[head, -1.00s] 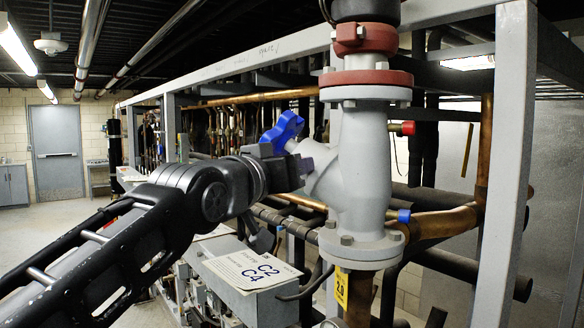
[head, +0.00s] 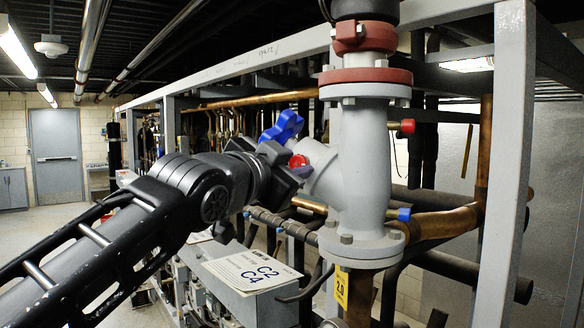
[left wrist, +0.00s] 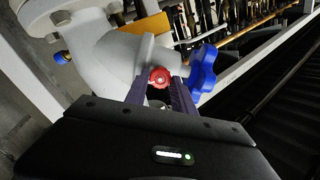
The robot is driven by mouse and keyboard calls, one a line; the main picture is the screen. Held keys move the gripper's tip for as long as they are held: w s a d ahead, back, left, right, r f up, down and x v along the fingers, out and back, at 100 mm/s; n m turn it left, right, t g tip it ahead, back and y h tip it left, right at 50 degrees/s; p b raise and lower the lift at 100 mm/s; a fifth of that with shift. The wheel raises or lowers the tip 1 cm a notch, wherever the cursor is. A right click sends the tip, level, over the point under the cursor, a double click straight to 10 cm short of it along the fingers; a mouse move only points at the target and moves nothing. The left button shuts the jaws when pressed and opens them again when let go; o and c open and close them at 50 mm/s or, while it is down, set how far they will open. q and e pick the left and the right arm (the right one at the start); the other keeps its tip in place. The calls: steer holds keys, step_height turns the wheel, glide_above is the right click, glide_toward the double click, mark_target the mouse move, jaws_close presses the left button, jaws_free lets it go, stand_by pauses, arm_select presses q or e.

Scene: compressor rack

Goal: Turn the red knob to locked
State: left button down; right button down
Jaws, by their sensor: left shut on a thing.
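The red knob (head: 298,161) sits on the side branch of the grey valve body (head: 362,170), left of its upright part. My left gripper (head: 291,170) reaches it from the left and is shut on it. In the left wrist view the red knob (left wrist: 160,77) shows between the two dark purple fingers (left wrist: 160,90). Part of the knob is hidden by the fingers. I cannot read any lock marking. My right gripper is not in view.
A blue handwheel (head: 283,126) stands just above my left gripper; it also shows in the left wrist view (left wrist: 203,70). A red-capped fitting (head: 407,126) and a blue cap (head: 404,215) are on the right. A grey frame post (head: 508,150) stands further right.

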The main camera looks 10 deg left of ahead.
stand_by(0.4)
arm_select(q)
steer(key=c, duration=1.1)
jaws_free()
steer(key=shift+o, duration=0.2)
steer(key=shift+s+f+b, duration=0.15)
steer(key=shift+s+b, duration=0.2)
steer(key=shift+s, duration=0.1)
steer(key=s+a+b, duration=0.1)
steer(key=s+b, duration=0.2)
steer(key=s, duration=0.3)
steer(key=shift+s+a, duration=0.25)
steer(key=shift+s, duration=0.15)
